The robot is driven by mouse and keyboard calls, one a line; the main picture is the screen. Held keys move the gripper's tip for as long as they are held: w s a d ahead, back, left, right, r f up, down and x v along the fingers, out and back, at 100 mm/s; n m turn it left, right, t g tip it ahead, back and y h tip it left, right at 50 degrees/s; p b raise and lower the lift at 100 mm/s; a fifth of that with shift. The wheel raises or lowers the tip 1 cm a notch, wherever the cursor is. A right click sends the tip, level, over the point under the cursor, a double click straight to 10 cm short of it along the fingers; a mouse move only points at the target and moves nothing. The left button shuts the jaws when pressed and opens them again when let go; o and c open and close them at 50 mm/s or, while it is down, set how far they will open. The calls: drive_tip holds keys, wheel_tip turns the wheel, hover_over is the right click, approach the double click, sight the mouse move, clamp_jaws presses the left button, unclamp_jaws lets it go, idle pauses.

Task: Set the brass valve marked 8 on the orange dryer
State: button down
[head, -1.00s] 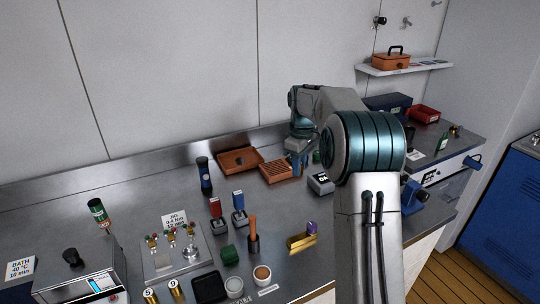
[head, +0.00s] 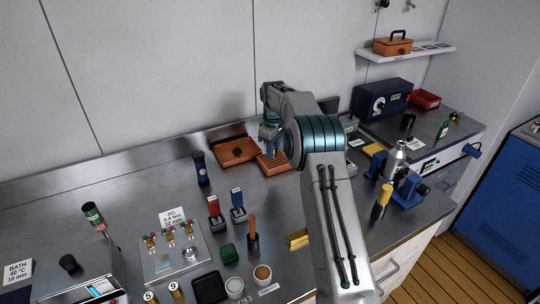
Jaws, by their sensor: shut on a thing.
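The orange slatted dryer (head: 273,168) lies on the steel bench near the back, right of an orange tray. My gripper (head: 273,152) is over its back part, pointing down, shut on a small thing. A little brass colour shows at the fingers, consistent with a brass valve, but its mark cannot be read. I cannot tell whether that thing touches the dryer. Two other brass valves, marked 5 (head: 150,297) and 9 (head: 177,291), stand at the front left.
The orange tray (head: 237,153) is just left of the dryer. A dark blue bottle (head: 201,169), red stamp (head: 215,212) and blue stamp (head: 238,206) stand nearby. A blue vise (head: 407,190) is to the right. My forearm hides part of the bench.

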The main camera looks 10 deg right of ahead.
sight(271, 166)
drive_tip(key=shift+w+a+f, duration=0.35)
drive_tip(key=shift+w+f, duration=0.15)
drive_tip(key=shift+w, duration=0.3)
drive_tip(key=shift+f+p, duration=0.8)
drive_tip(key=shift+f, duration=1.25)
drive_tip(key=shift+f, duration=0.1)
drive_tip(key=c, duration=1.2)
unclamp_jaws()
